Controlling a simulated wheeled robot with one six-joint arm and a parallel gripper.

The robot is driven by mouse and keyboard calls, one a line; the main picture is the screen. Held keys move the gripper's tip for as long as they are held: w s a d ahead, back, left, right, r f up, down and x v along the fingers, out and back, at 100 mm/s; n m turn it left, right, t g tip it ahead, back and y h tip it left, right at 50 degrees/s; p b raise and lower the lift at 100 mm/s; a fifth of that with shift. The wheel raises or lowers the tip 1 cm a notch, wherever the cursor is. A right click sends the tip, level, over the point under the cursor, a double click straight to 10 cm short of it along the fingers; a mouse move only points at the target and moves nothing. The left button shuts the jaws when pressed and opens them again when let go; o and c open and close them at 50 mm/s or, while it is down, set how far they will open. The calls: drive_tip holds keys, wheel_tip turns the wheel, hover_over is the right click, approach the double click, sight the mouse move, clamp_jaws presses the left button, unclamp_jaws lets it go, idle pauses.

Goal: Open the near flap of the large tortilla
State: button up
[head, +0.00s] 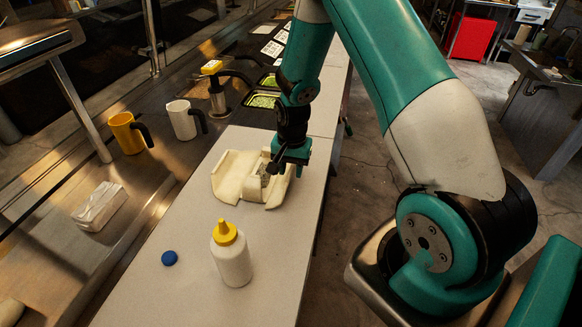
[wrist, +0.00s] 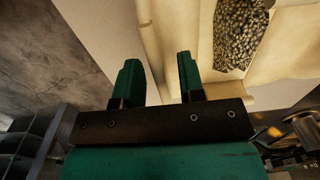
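The large cream tortilla (head: 233,185) lies on the pale counter with raised, folded parts and a speckled grey filling (head: 264,172) showing in its middle. The filling also shows at the top right of the wrist view (wrist: 240,32). My gripper (head: 276,166) is low over the tortilla's right side in the head view. In the wrist view my gripper's two green fingers (wrist: 157,68) are apart. A tortilla edge (wrist: 165,45) runs between them in the picture; I cannot tell whether they touch it. The gripper partly hides the tortilla's right side.
A white bottle with a yellow cap (head: 232,256) stands in front of the tortilla on the counter (head: 180,225). A blue disc (head: 169,258) lies left of it. Yellow (head: 127,133) and white (head: 181,120) jugs stand at left. Green-filled trays (head: 262,100) are behind.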

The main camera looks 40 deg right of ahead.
sight(293, 184)
drive_tip(key=shift+f, duration=0.4)
clamp_jaws()
drive_tip(key=b, duration=0.1)
drive_tip(key=f+t+y+b, duration=0.1)
drive_tip(key=b, duration=0.1)
drive_tip(key=shift+s+d+f, duration=0.3)
drive_tip(key=shift+s+d, duration=0.05)
drive_tip(key=shift+s, duration=0.05)
drive_tip(key=shift+s+d+f+t+y+b, duration=0.2)
drive_tip(key=shift+f+t+y+b, duration=0.35)
drive_tip(key=shift+t+b, duration=0.55)
drive_tip(key=shift+r+y+b, duration=0.15)
drive_tip(key=shift+y+b, duration=0.2)
drive_tip(key=shift+b, duration=0.05)
drive_tip(key=shift+a+r+t, duration=0.1)
drive_tip(key=shift+t, duration=0.2)
unclamp_jaws()
